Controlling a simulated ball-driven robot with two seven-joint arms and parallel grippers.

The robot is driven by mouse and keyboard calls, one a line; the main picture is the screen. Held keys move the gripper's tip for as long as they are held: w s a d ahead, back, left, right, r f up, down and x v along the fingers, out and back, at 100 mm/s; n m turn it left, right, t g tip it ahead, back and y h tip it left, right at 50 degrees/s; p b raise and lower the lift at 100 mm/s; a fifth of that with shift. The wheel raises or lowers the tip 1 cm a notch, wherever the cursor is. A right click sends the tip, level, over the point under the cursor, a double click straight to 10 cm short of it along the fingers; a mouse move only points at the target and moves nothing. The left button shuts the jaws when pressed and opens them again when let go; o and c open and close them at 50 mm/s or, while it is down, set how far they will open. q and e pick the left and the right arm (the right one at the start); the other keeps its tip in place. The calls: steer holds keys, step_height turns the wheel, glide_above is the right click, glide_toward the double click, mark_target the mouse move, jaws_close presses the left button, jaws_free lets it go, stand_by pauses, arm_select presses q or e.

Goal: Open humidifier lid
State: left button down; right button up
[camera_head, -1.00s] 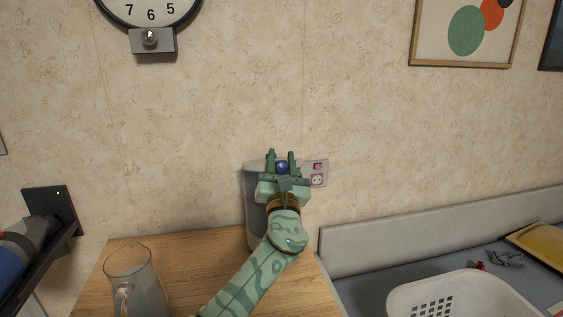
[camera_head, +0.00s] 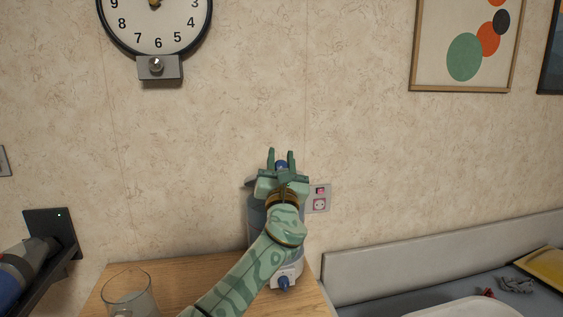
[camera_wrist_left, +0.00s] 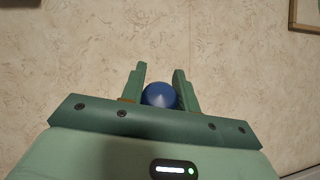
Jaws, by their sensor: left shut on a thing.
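The humidifier (camera_head: 255,226) is a translucent blue-grey cylinder standing on the wooden table against the wall. Its white base has a blue dial (camera_head: 284,283). The grey lid (camera_head: 250,182) shows only at its left edge, above the body; my gripper and forearm hide the rest. My left gripper (camera_head: 281,159) is above the humidifier, with its fingers around the lid's blue knob (camera_head: 282,164). The left wrist view also shows the knob (camera_wrist_left: 160,95) between the two fingers. The lid seems slightly raised from the body, but most of its rim is hidden. My right gripper is not in view.
A glass pitcher (camera_head: 130,291) stands at the table's (camera_head: 190,265) left front. A wall outlet (camera_head: 319,198) is close to the right of the gripper. A white basket (camera_head: 465,308) lies on the grey surface at lower right. A dark wall holder (camera_head: 55,228) is at left.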

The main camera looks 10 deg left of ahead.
arm_select(q)
steer(key=shift+w+a+f, duration=0.1)
steer(key=shift+a+f, duration=0.05)
steer(key=c, duration=1.1)
jaws_free()
steer(key=shift+f, duration=0.1)
steer(key=shift+o, duration=0.2)
steer(key=shift+w, duration=0.2)
steer(key=shift+s, duration=0.25)
steer(key=shift+s+f+p, duration=0.15)
steer(key=shift+s+p, duration=0.15)
steer(key=shift+p, duration=0.1)
steer(key=p+v, duration=0.3)
steer(key=v, duration=1.2)
steer(key=shift+f+p, duration=0.2)
steer(key=shift+p, duration=0.15)
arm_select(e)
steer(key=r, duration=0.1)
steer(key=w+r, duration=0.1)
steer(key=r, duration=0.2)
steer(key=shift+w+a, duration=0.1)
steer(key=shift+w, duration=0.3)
arm_select(q)
steer(key=shift+s, duration=0.15)
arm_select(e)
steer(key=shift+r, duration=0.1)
